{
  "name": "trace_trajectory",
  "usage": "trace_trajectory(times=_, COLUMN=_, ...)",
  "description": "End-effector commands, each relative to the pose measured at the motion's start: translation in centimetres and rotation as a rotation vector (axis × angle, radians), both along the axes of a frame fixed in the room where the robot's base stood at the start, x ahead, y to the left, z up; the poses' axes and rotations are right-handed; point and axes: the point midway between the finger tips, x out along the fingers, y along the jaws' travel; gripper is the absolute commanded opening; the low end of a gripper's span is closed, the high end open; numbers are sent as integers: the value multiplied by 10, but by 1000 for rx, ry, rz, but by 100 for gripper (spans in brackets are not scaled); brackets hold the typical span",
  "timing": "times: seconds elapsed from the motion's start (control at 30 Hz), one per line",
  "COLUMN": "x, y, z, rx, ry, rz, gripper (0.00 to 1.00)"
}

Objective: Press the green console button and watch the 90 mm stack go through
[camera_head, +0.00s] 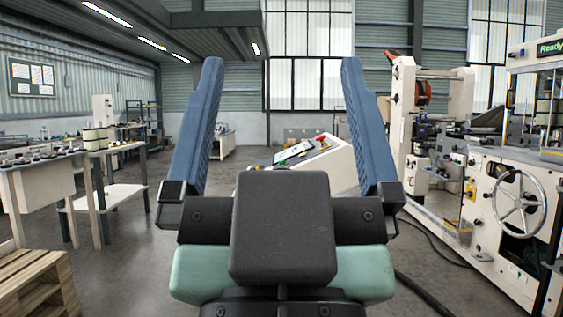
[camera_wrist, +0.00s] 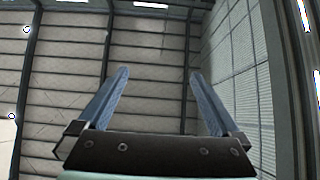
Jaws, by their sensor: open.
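The console (camera_head: 332,168) is a pale sloped box on the floor ahead, seen between and behind my gripper's fingers. Its top carries a small screen and some red, yellow and green controls; a small green one (camera_head: 280,163) shows at its left end, though it is too small to make out well. My gripper (camera_head: 281,62) is open and empty, with two blue fingers pointing up, well short of the console. In the wrist view my gripper (camera_wrist: 158,72) faces the ceiling and wall. I cannot make out the 90 mm stack.
A large cream machine (camera_head: 483,205) with a handwheel (camera_head: 519,203) and a "Ready" display (camera_head: 550,47) fills the right. Benches (camera_head: 40,185) and a wooden pallet (camera_head: 38,283) stand at the left. Dark cables lie on the floor at the right. Floor (camera_head: 130,255) is clear at centre left.

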Motion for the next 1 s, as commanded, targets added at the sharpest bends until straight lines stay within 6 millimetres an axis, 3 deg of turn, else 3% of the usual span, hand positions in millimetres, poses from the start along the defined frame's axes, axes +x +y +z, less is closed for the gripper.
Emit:
trace_trajectory(times=0.13, x=0, y=0, z=0, rx=0, ry=0, rz=0, gripper=96)
trace_trajectory(times=0.67, x=0, y=0, z=0, rx=-1, ry=-1, rz=1, gripper=1)
trace_trajectory(times=1.0, x=0, y=0, z=0, rx=-1, ry=-1, rz=1, gripper=0)
